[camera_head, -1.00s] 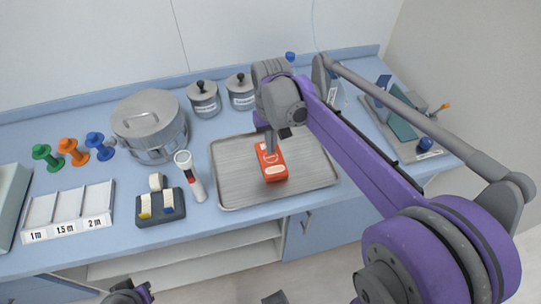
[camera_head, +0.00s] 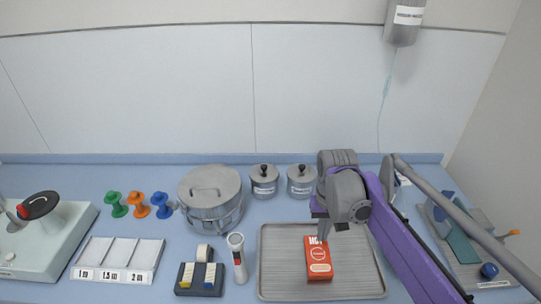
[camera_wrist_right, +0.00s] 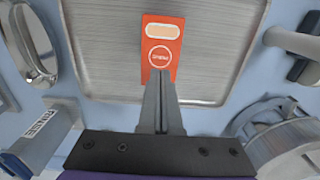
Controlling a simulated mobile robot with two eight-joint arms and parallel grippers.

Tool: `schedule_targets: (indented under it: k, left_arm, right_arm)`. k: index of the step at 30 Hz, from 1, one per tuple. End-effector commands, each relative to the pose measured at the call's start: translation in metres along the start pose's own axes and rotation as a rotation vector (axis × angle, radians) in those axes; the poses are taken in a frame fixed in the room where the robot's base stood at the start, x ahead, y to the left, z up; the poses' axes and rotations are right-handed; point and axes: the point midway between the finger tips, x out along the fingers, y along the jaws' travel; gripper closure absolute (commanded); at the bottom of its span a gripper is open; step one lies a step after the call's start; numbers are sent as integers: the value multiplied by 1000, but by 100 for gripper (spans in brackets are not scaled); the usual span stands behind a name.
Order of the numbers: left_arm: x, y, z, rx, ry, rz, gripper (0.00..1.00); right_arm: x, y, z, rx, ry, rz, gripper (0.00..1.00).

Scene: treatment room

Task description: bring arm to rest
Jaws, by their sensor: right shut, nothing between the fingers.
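My right gripper (camera_head: 325,229) is shut and empty, pointing down at the far end of a red-orange box (camera_head: 319,262). The box lies on a ribbed metal tray (camera_head: 281,290) on the blue counter. In the right wrist view the closed fingers (camera_wrist_right: 160,78) overlap the near edge of the box (camera_wrist_right: 162,30); I cannot tell whether they touch it. My purple right arm (camera_head: 402,243) crosses the tray's right side and hides part of it. My left gripper is not in view.
Left of the tray stand a white cylinder (camera_head: 238,262), a dark block (camera_head: 184,286) and a large lidded pot (camera_head: 213,219). Two lidded jars (camera_head: 264,187) (camera_head: 301,188) stand behind. A board with tools (camera_head: 466,270) is at right. The space above the counter is open.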

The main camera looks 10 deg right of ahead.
Motion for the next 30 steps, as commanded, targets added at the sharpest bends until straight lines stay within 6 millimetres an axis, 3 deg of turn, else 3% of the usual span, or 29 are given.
schedule_targets:
  k: [5,11,15,21,30]
  left_arm:
    - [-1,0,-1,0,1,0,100]
    - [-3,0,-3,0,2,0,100]
    - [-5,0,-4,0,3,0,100]
    - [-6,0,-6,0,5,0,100]
    - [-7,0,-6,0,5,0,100]
  right_arm:
    - [1,-4,12,-16,29,-3,100]
    - [14,-17,66,-89,168,-16,100]
    - [35,-24,110,-148,289,-30,100]
    - [65,-29,152,-210,418,-48,100]
    - [78,-30,167,-233,471,-56,100]
